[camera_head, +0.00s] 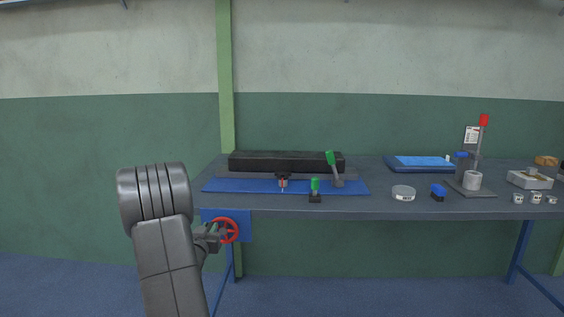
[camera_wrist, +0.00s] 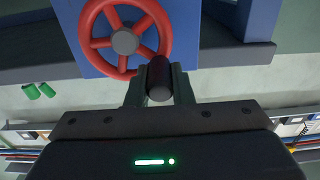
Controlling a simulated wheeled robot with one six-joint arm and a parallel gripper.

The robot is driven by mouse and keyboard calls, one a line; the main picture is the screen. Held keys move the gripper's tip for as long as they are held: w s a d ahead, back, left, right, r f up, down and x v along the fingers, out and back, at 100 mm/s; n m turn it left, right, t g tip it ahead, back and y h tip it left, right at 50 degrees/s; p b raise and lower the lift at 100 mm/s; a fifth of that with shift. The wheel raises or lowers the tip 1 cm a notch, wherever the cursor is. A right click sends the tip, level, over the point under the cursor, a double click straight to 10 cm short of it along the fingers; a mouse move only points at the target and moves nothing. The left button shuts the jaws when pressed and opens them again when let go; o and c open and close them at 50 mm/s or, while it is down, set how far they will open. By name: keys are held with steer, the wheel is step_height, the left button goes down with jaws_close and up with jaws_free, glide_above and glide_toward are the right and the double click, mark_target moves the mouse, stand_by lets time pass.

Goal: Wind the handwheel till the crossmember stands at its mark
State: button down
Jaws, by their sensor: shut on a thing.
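The red handwheel (camera_head: 229,230) is mounted on a blue plate at the front edge of the bench. In the wrist view the handwheel (camera_wrist: 125,41) shows its spokes, a grey hub and a dark round handle (camera_wrist: 159,78) at its lower right. My gripper (camera_wrist: 160,86) is shut on that handle, one finger on each side. In the head view my gripper (camera_head: 214,234) reaches the wheel from the left. A long black beam (camera_head: 285,162), apparently the crossmember, lies at the back of the bench. A small red-tipped pointer (camera_head: 283,182) stands before it; I cannot tell the mark clearly.
Two green-handled clamps (camera_head: 330,158) (camera_head: 315,185) stand by the blue mat (camera_head: 235,185). A round tin (camera_head: 403,193), a blue tray (camera_head: 420,163) and a red-topped lever stand (camera_head: 472,181) are to the right. Floor in front of the bench is clear.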

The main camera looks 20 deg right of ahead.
mark_target(221, 223)
steer(key=shift+s+d+f, duration=0.2)
steer(key=shift+d+f, duration=0.1)
steer(key=shift+f, duration=0.25)
steer(key=shift+s+d+r+g, duration=0.2)
steer(key=shift+d+r, duration=0.15)
steer(key=shift+d, duration=0.25)
steer(key=shift+s+d+r+g, duration=0.1)
steer(key=shift+s+d+r, duration=0.1)
steer(key=shift+d+r, duration=0.25)
steer(key=c, duration=1.3)
jaws_free()
steer(key=shift+w+f, duration=0.15)
steer(key=shift+r, duration=0.2)
steer(key=shift+a, duration=0.1)
steer(key=shift+s+a, duration=0.25)
steer(key=shift+s, duration=0.2)
steer(key=shift+b+v, duration=0.6)
steer(key=shift+v, duration=2.4)
steer(key=shift+w, duration=0.1)
